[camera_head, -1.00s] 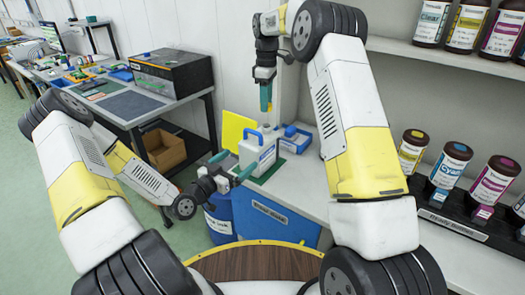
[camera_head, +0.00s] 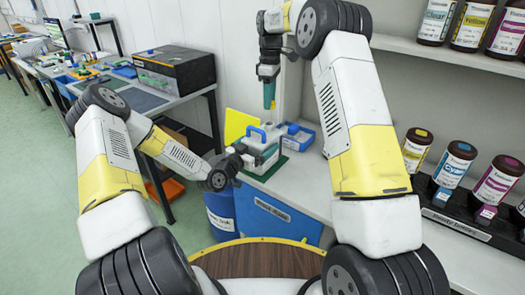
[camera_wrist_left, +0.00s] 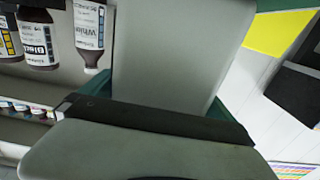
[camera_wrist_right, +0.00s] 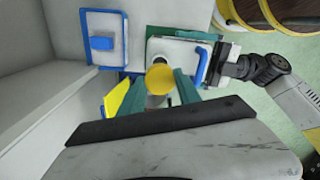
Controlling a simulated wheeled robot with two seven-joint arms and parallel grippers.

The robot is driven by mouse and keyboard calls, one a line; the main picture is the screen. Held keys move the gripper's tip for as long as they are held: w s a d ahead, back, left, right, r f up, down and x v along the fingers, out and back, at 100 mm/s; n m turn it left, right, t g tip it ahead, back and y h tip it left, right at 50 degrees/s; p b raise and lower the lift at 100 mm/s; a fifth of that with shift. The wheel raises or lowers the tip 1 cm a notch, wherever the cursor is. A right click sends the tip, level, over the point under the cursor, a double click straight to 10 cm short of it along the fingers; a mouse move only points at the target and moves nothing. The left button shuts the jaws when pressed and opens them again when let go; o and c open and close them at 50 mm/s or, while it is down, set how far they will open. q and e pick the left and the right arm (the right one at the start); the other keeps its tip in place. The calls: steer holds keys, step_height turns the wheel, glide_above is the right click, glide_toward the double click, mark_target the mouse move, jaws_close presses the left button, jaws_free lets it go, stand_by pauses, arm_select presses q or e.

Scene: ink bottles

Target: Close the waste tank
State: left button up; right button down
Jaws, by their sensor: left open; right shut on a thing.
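The white waste tank (camera_head: 267,156) with a blue handle (camera_head: 256,134) stands on a green mat on the bench. It also shows from above in the right wrist view (camera_wrist_right: 175,50). My right gripper (camera_head: 269,104) points down above the tank. It is shut on a round yellow cap (camera_wrist_right: 158,79), seen between its teal fingertips. The cap hides the tank top beneath it, so I cannot tell if they touch. My left gripper (camera_head: 243,161) is open at the tank's handle side. In the left wrist view a large grey surface fills the space between its fingers; contact is unclear.
A blue drum (camera_head: 221,212) stands on the floor beside the bench. Ink bottles (camera_head: 453,165) stand in a black rack at right; more bottles are on the shelf above.

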arm_select(q)
steer(key=shift+w+d, duration=0.25)
steer(key=shift+w, duration=0.05)
steer(key=shift+c, duration=0.2)
steer(key=c, duration=1.9)
steer(key=shift+o, duration=0.2)
arm_select(e)
glide_above(269, 123)
steer(key=shift+s+f, duration=0.15)
steer(key=shift+f, duration=2.35)
steer(key=shift+f, duration=0.1)
steer(key=shift+d+f, duration=0.1)
steer(key=shift+f, duration=0.7)
steer(key=shift+f, duration=0.6)
